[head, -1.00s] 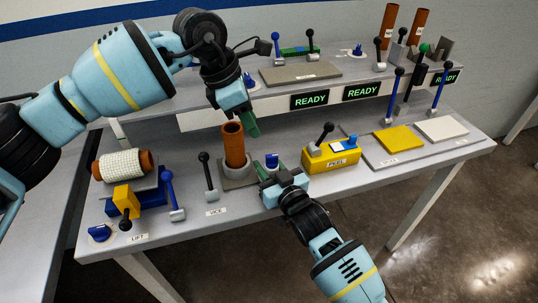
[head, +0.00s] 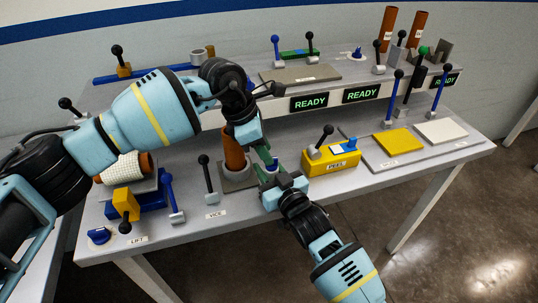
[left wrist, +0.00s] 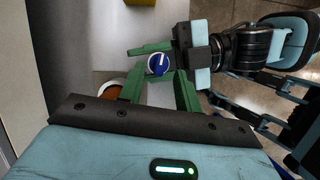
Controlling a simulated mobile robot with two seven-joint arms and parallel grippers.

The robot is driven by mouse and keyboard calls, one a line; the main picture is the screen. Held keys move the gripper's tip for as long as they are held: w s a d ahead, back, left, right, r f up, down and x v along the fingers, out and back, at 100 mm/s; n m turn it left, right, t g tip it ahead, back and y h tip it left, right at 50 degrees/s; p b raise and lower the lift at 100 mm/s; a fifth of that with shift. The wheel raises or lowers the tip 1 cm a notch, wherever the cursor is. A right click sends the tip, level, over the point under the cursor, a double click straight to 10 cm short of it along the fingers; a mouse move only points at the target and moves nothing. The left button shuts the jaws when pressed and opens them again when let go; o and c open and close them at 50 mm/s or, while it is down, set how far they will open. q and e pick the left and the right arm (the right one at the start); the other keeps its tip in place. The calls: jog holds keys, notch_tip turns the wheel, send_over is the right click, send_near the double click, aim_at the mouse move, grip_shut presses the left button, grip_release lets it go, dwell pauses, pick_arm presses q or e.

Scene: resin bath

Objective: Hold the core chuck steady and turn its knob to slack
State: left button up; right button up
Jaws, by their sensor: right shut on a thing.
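The core chuck (head: 238,184) is a grey block on the bench with an upright brown tube (head: 235,152) in it. Its blue knob (left wrist: 158,65) with a white pointer mark shows in the left wrist view and is mostly hidden in the head view.
A yellow PEEL block (head: 331,160) with a lever stands close to the right of the grippers. A black-knobbed lever (head: 208,180) stands left of the chuck. A white roll (head: 122,168) and the blue lift (head: 152,194) are further left. Yellow and white pads lie right.

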pick_arm(q)
jog(key=shift+x, duration=1.45)
jog(key=c, duration=0.7)
